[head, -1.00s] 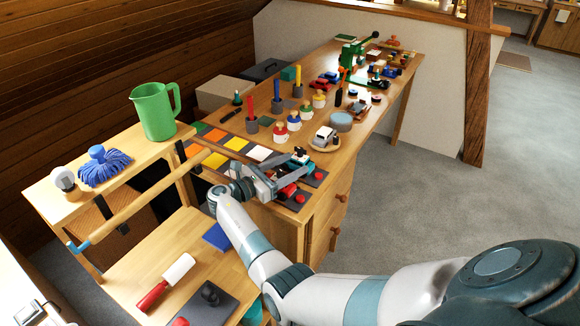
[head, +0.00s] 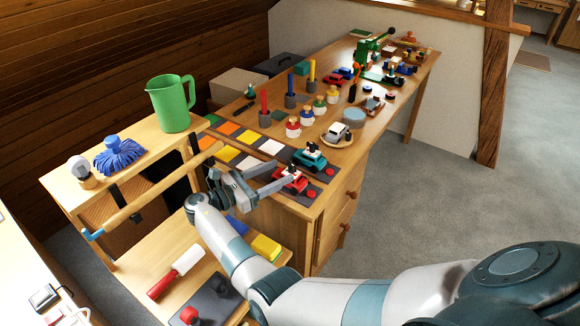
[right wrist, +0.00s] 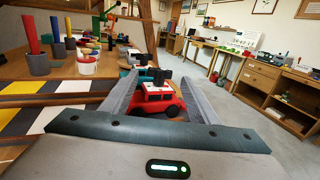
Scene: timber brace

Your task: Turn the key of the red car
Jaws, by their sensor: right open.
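The red car (head: 289,181) sits on a dark pad near the front edge of the long wooden table, with a white top and a dark key-like piece (head: 291,170) on it. My right gripper (head: 281,174) is open and points at the car from the left, with its fingers on either side in the picture. In the right wrist view the red car (right wrist: 158,98) shows between the open fingers (right wrist: 160,82), with a black piece (right wrist: 161,76) above its roof. I cannot tell whether the fingers touch anything. My left gripper is out of view.
A teal car (head: 309,156) stands just behind the red one. A grey car (head: 338,132) on a round wooden plate and several coloured pegs are farther back. A wooden rail (head: 150,196) and a green jug (head: 171,104) are left of my arm. Floor to the right is clear.

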